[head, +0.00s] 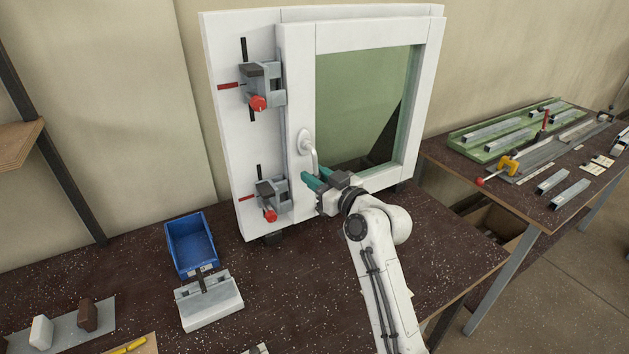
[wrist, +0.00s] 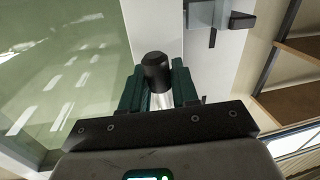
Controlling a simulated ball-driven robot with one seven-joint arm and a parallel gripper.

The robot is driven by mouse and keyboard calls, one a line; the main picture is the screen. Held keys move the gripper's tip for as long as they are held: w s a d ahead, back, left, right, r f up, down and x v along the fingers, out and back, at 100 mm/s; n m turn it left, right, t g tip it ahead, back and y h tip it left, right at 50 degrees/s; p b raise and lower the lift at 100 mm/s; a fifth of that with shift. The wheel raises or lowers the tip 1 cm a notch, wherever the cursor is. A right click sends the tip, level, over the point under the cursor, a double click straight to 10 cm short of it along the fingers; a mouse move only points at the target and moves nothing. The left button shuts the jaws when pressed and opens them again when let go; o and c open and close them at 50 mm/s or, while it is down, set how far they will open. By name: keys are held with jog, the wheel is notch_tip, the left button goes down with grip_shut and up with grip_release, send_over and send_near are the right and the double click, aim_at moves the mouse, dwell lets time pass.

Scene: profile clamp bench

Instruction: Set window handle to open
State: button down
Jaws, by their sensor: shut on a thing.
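The white window (head: 299,60) stands upright on the bench, with a greenish glass pane (head: 355,100). Its light handle (head: 314,158) hangs from a round base on the left sash stile and points down, tilted slightly to the right. My gripper (head: 313,181) has its teal fingers shut on the lower part of the handle. In the wrist view, a dark cylindrical end (wrist: 157,70) and a pale shaft sit between the teal fingers. The fingers hide part of the handle in both views.
Two grey clamps with red knobs, upper (head: 262,85) and lower (head: 272,195), sit on the frame's left side. A blue bin (head: 191,245) and a grey-white block (head: 208,303) are on the bench at left. A second table (head: 520,205) with metal profiles stands at right.

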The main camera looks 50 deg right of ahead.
jog(key=d+n+b, duration=0.2)
jog(key=n+b, duration=0.1)
jog(key=shift+s, duration=0.25)
jog(key=s+d+r+n+g+h+b, duration=0.1)
jog(key=d+r+n+g+h+b, duration=0.1)
jog(key=d+r+n+b, duration=0.2)
jog(key=shift+r+n, duration=1.45)
jog(key=shift+n, duration=2.65)
jog(key=shift+s, duration=0.1)
jog(key=c, duration=1)
grip_release()
